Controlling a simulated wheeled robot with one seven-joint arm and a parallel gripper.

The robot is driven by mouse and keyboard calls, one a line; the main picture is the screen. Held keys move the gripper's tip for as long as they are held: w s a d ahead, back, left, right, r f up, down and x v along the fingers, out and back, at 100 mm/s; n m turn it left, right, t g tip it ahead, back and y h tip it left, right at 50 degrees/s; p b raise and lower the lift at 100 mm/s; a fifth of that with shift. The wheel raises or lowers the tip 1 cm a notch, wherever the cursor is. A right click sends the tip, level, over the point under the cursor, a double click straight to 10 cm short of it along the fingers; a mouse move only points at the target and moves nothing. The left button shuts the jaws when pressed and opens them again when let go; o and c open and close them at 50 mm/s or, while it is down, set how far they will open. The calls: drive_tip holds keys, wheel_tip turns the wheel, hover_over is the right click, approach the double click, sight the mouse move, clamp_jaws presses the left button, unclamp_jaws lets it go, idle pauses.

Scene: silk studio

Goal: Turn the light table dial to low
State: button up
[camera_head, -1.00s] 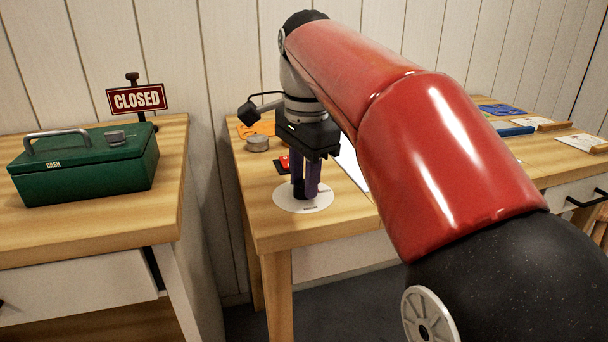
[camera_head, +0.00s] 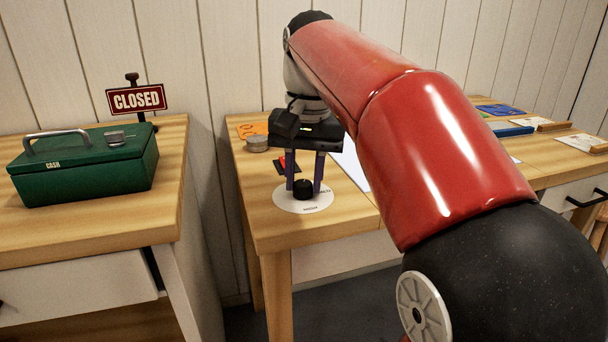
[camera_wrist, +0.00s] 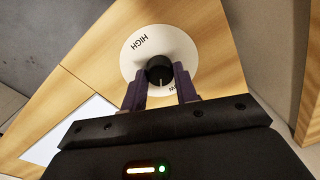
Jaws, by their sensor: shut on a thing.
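The black dial knob (camera_head: 302,189) stands on a round white plate (camera_head: 288,204) near the table's front left corner. The knob also shows in the wrist view (camera_wrist: 159,70), with a light mark on the side toward my gripper. The plate reads HIGH on the side away from my gripper in the wrist view; another label by the fingers is partly hidden. My gripper (camera_head: 303,181) points down and is shut on the dial knob, a purple finger on each side. The light table's white panel (camera_head: 350,166) is partly hidden by my arm.
A small round tin (camera_head: 257,143), an orange cloth (camera_head: 262,129) and a red and black item (camera_head: 287,164) lie behind the dial. A green cash box (camera_head: 85,165) and CLOSED sign (camera_head: 137,99) stand on the separate left counter (camera_head: 165,215).

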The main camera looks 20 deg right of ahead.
sight(306, 182)
drive_tip(key=n, duration=0.6)
drive_tip(key=shift+n, duration=0.3)
idle(0.4)
drive_tip(key=o, duration=1)
drive_tip(key=shift+c, duration=0.2)
drive_tip(key=shift+r, duration=0.15)
drive_tip(key=r, duration=0.7)
drive_tip(key=shift+w+d+r, duration=0.1)
drive_tip(key=shift+d+r, duration=0.1)
drive_tip(key=shift+r, duration=0.05)
